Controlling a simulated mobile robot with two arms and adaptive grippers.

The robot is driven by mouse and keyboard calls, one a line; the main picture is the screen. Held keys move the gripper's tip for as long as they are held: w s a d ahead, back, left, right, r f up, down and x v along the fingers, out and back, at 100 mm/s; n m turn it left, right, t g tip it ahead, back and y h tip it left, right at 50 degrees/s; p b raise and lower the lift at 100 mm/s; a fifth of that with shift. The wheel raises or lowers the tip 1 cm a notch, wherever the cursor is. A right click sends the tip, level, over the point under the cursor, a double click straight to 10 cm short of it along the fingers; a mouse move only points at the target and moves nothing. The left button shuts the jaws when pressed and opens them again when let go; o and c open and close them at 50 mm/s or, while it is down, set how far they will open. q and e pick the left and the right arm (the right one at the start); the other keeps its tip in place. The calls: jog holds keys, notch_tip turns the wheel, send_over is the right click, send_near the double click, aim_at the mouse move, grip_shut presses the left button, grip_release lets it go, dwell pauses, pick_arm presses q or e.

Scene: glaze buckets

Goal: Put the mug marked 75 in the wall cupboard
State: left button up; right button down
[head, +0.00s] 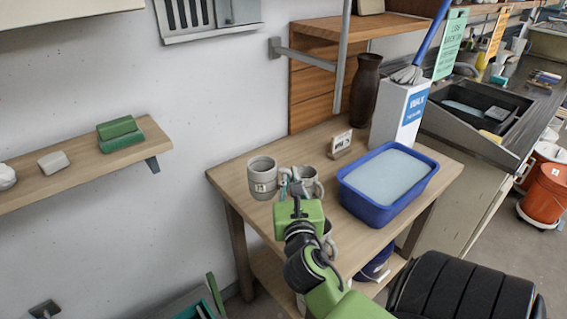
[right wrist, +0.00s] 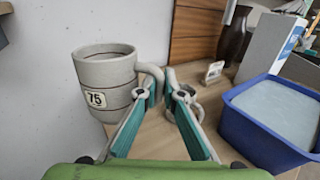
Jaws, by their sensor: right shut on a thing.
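The mug marked 75 (head: 263,180) is grey and upright at the left of the wooden table (head: 232,166). Its label reads 75 in the right wrist view (right wrist: 97,72). My right gripper (head: 293,184) is shut on its handle, with the teal fingers (right wrist: 160,88) on either side of it. I cannot tell whether the mug's base touches the table. A second grey mug (head: 311,183) is just right of it, partly hidden by my gripper. The underside of a pale box-like unit (head: 60,10), possibly the wall cupboard, shows at the top left. My left gripper is not in view.
A blue tub (head: 376,212) of pale glaze stands right of the mugs. Behind are a small label card (head: 341,143), a dark vase (head: 365,90) and a white box (head: 400,115). A wall shelf (head: 85,168) at left holds a green block. A black chair (head: 465,290) stands in front.

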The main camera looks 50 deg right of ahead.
jog(key=shift+s+a+r, duration=0.2)
jog(key=shift+s+r, duration=0.05)
jog(key=shift+s, duration=0.2)
jog(key=a+f+n+t+y, duration=0.1)
jog(key=a+n+y, duration=0.3)
jog(key=a, duration=0.8)
jog(key=a+f+n+t+y, duration=0.1)
jog(key=a+n+t+y, duration=0.2)
jog(key=a+y, duration=0.4)
jog(key=a+n, duration=0.1)
jog(key=a, duration=0.5)
jog(key=shift+w+a+y, duration=0.15)
jog(key=shift+a+y, duration=0.05)
jog(key=shift+y, duration=0.1)
